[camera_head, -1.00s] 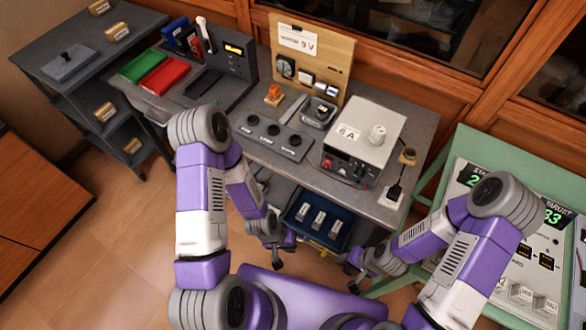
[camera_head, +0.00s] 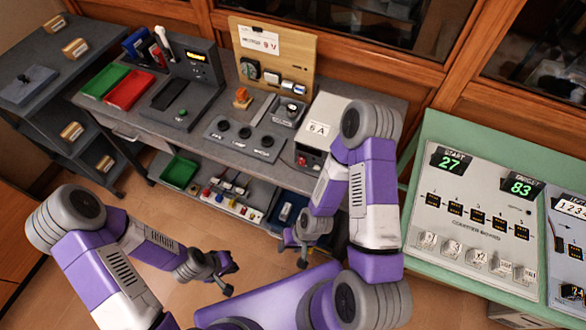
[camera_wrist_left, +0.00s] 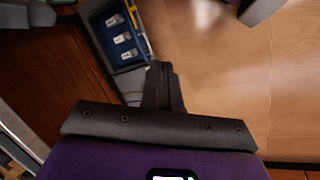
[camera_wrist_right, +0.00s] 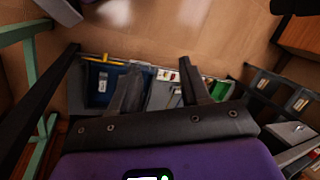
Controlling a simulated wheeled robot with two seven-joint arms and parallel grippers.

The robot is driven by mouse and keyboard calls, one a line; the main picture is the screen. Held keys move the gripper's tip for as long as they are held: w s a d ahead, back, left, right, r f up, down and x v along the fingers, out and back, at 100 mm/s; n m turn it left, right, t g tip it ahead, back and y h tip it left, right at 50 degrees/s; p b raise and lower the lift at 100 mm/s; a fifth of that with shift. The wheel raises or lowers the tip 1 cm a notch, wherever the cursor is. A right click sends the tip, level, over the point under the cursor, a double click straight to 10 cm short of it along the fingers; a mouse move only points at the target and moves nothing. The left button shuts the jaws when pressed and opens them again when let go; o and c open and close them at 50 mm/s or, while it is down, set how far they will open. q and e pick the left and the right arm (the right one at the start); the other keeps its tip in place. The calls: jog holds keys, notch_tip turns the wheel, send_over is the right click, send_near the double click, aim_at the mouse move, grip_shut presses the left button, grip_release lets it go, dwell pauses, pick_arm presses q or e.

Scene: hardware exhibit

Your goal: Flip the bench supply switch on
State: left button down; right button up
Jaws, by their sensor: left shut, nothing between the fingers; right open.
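The bench supply (camera_head: 325,107) is a pale box marked "6 A" on the grey workbench in the head view. A small red part (camera_head: 303,160) shows on its dark front, but the switch setting is too small to tell. My right upper arm hides the supply's right side. My right gripper (camera_head: 296,254) is open and empty, low in front of the bench; its spread fingers show in the right wrist view (camera_wrist_right: 160,70). My left gripper (camera_head: 230,279) is shut and empty, low and left of the right one; its closed fingers show in the left wrist view (camera_wrist_left: 163,75).
A green stand with a counter board (camera_head: 475,225) is on the right. Red tray (camera_head: 129,90), green tray (camera_head: 104,82) and a dark knob panel (camera_head: 245,138) sit on the bench. A lower shelf holds bins (camera_head: 179,172). Wooden floor is open at front left.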

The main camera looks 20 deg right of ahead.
jog(key=o, duration=0.8)
jog(key=shift+f, duration=0.25)
pick_arm(q)
jog(key=w+d+r+n+t+h, duration=0.2)
jog(key=w+d+r+n+t, duration=0.1)
jog(key=d+r, duration=0.5)
jog(key=w+d+r+n+t+h+b, duration=0.1)
jog(key=w+d+r+n+t+h, duration=0.2)
jog(key=w+d+r+t, duration=0.3)
jog(key=d+r, duration=0.3)
jog(key=d, duration=0.2)
jog(key=shift+w+d+r+n+h, duration=0.2)
jog(key=shift+d+r+n+h, duration=0.1)
jog(key=shift+d+n, duration=0.1)
pick_arm(e)
jog(key=shift+o, duration=0.2)
jog(key=shift+f, duration=0.2)
